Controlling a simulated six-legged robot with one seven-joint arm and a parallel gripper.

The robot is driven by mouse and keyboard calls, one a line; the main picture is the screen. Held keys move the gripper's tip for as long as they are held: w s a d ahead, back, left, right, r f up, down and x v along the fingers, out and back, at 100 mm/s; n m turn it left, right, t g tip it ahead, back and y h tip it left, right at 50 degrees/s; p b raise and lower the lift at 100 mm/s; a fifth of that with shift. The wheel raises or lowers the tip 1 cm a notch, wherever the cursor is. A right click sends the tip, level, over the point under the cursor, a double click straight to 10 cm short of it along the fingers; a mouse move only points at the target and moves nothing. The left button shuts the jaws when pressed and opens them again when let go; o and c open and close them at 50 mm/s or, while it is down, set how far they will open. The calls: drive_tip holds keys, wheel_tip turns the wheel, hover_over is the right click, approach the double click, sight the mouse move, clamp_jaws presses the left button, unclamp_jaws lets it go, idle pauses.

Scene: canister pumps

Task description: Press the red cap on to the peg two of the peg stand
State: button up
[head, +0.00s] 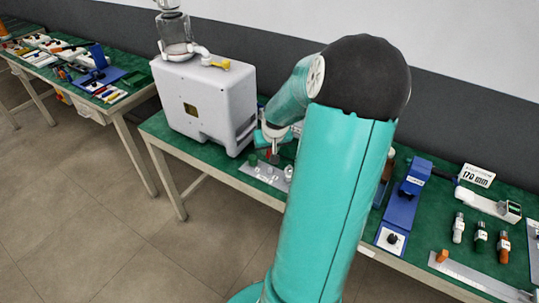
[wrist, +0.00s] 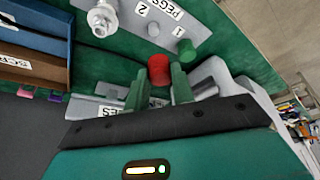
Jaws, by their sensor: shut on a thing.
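The red cap (wrist: 158,67) is between the two green fingertips of my gripper (wrist: 159,78) in the wrist view, and my gripper is shut on it. The grey peg stand (wrist: 168,14) lies just beyond, with labels PEGS, 2 and 1. A bare grey peg (wrist: 153,29) stands near label 2, apart from the red cap in the picture. A green cap (wrist: 187,51) sits by label 1. In the head view, the red cap (head: 268,154) shows small above the peg stand (head: 262,172); my arm hides part of this area.
A large white pump (head: 205,100) is left of my gripper in the head view. Blue and brown bins (wrist: 35,65) are at the left in the wrist view. A blue fixture (head: 405,200) stands on the bench's right.

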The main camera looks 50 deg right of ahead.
sight(270, 169)
drive_tip(key=shift+w+d, duration=0.1)
drive_tip(key=shift+d, duration=0.2)
drive_tip(key=shift+r, duration=0.1)
drive_tip(key=shift+f, duration=3.3)
drive_tip(key=shift+f, duration=0.95)
